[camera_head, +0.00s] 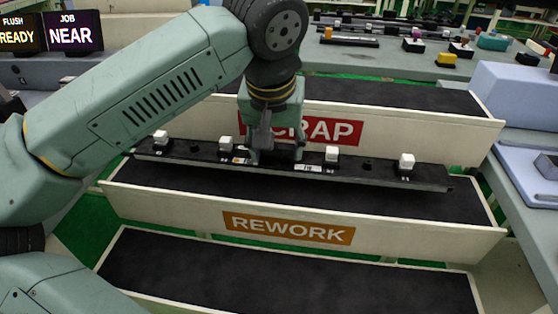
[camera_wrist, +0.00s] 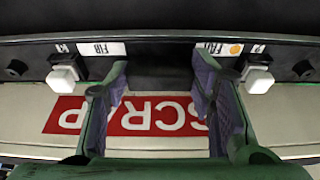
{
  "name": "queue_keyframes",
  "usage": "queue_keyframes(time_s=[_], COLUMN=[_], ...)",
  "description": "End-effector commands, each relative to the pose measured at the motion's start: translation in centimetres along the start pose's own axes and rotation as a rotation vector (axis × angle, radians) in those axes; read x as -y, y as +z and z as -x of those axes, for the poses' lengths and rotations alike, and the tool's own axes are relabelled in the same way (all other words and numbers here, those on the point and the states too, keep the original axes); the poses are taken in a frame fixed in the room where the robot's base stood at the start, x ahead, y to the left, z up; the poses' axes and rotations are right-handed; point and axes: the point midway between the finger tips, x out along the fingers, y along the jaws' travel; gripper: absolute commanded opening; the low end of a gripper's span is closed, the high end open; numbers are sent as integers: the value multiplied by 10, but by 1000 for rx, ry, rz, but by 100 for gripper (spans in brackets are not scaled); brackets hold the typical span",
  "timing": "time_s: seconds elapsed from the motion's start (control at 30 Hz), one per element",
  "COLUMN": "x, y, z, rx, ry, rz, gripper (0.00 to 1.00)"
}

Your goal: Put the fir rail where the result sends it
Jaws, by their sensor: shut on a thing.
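The dark fir rail (camera_head: 375,172) is long and carries several white clips and dark round pegs. My gripper (camera_head: 277,153) is shut on its middle and holds it roughly level, seemingly above the bin marked REWORK (camera_head: 288,228) and in front of the SCRAP sign (camera_head: 335,131). In the wrist view the rail (camera_wrist: 280,48) crosses the top behind my fingers (camera_wrist: 162,68). It bears two white labels (camera_wrist: 102,48), one with an orange dot (camera_wrist: 235,50). A screen (camera_head: 75,32) reads JOB NEAR and another (camera_head: 20,35) reads FLUSH READY; each first word is small.
A bin with the SCRAP sign (camera_head: 470,123) stands behind, and a nearer dark-lined bin (camera_head: 300,280) lies in front, its sign out of view. All bin floors in view look empty. A grey bench (camera_head: 400,65) with small parts is at the back; a bluish tray (camera_head: 525,170) is right.

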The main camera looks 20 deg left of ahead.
Motion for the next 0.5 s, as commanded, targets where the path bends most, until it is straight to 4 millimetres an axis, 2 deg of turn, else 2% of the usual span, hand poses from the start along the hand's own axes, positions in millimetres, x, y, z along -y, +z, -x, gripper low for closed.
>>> queue_keyframes(time_s=[0.3, 0.5], x=[0, 0], y=[11, 11], z=[-34, -37], rx=[0, -2], ry=[0, 0], rz=[1, 1], gripper=[11, 11])
